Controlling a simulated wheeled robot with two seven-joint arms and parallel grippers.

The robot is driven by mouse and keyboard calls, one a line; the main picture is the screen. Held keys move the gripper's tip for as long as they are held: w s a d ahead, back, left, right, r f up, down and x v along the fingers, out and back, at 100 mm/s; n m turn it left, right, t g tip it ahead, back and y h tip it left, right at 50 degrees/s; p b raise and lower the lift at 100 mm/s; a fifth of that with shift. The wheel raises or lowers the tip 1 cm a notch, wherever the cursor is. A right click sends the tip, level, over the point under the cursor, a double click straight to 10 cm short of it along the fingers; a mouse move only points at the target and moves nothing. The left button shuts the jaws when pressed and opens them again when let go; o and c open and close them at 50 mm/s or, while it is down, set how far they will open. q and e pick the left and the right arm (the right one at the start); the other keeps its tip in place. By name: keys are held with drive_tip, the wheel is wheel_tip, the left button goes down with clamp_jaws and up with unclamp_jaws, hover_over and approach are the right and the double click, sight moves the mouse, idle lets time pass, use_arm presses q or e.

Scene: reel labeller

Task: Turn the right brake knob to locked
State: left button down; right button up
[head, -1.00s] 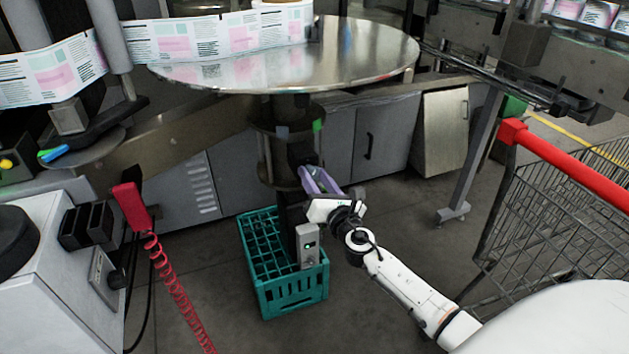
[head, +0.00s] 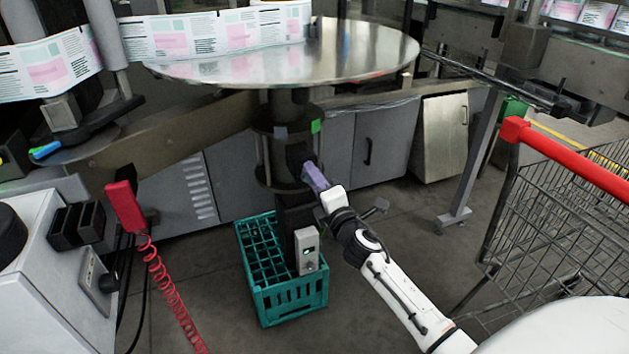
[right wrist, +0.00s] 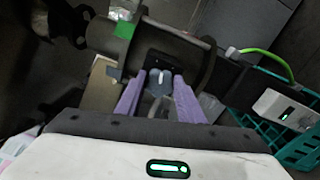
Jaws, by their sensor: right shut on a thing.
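The brake knob (right wrist: 159,80) shows in the right wrist view as a small grey piece on a dark block at the side of the hub under the round metal table. My right gripper (head: 311,176) has its purple fingers at that hub in the head view. In the right wrist view the fingers (right wrist: 158,92) stand on both sides of the knob, shut on it. A green mark (head: 316,126) and a grey mark (head: 281,132) sit on the hub collar. The fingers hide the knob in the head view. My left gripper is out of view.
A teal crate (head: 290,298) stands on the floor below the hub, beside a small grey box with a green light (head: 307,250). A wire cart with a red handle (head: 575,160) is at the right. The metal turntable (head: 345,60) overhangs the hub. A red coiled cord (head: 165,290) hangs at left.

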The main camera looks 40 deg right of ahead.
use_arm(q)
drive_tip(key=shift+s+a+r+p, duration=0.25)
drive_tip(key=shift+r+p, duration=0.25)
drive_tip(key=shift+p, duration=0.5)
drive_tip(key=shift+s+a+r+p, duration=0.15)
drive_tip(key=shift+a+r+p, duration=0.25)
drive_tip(key=shift+p, duration=0.6)
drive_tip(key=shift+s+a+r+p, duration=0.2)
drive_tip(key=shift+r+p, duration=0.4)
drive_tip(key=shift+p, duration=0.4)
use_arm(e)
drive_tip(key=shift+a+f+m, duration=0.1)
drive_tip(key=shift+a+m, duration=0.1)
drive_tip(key=shift+m, duration=7.9)
drive_tip(key=shift+a+f+m, duration=0.1)
drive_tip(key=shift+a+m, duration=0.05)
drive_tip(key=shift+m, duration=7.95)
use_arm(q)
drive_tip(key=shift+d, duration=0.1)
use_arm(e)
drive_tip(key=shift+m, duration=0.3)
